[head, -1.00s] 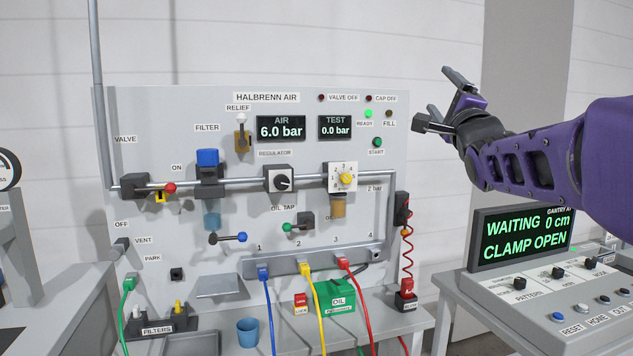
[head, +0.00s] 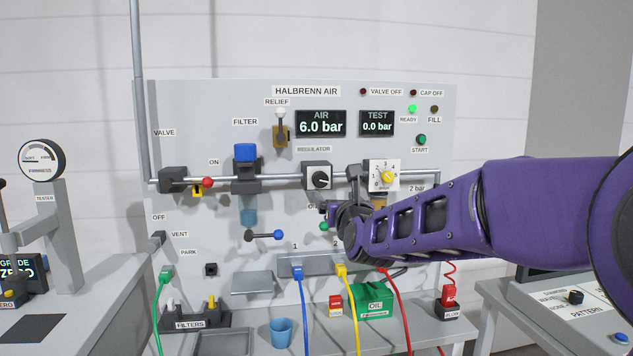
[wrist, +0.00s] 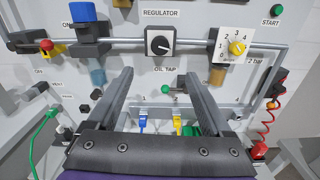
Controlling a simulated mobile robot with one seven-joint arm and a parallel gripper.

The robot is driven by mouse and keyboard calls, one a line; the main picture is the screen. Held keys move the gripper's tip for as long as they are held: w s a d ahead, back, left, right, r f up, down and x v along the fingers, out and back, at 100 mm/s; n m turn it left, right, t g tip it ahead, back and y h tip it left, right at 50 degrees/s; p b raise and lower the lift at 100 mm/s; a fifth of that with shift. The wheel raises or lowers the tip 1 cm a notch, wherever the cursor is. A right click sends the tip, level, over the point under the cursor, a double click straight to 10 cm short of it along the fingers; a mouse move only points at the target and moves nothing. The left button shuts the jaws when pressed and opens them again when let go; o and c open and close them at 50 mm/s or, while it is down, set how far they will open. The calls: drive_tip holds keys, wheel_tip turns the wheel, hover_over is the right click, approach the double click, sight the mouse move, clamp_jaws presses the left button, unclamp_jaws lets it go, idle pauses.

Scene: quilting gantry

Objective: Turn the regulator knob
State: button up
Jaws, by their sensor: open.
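The regulator knob (head: 320,179) is a black round knob with a white pointer mark on a pale square plate, on the pipe under the REGULATOR label. In the wrist view the knob (wrist: 159,45) sits ahead, above and between my two fingertips. My gripper (head: 340,195) is in front of the panel, just below and right of the knob in the head view, partly hidden by my own wrist. In the wrist view my gripper (wrist: 160,82) has its fingers wide apart with nothing between them. The AIR display (head: 321,123) reads 6.0 bar.
A yellow dial (head: 387,177) on a numbered plate is right of the knob. The blue-topped filter (head: 246,153) and the red-tipped valve lever (head: 207,182) are left. The oil tap (wrist: 168,90) lies below the knob. Colored hoses plug in below.

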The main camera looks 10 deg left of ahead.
sight(321, 180)
drive_tip(key=p+x, duration=0.3)
drive_tip(key=x, duration=1.3)
drive_tip(key=shift+w+a+p, duration=0.1)
drive_tip(key=shift+w+p, duration=0.2)
drive_tip(key=shift+w, duration=0.1)
clamp_jaws()
drive_tip(key=shift+f, duration=0.1)
drive_tip(key=shift+n+b, duration=0.4)
drive_tip(key=shift+b, duration=0.05)
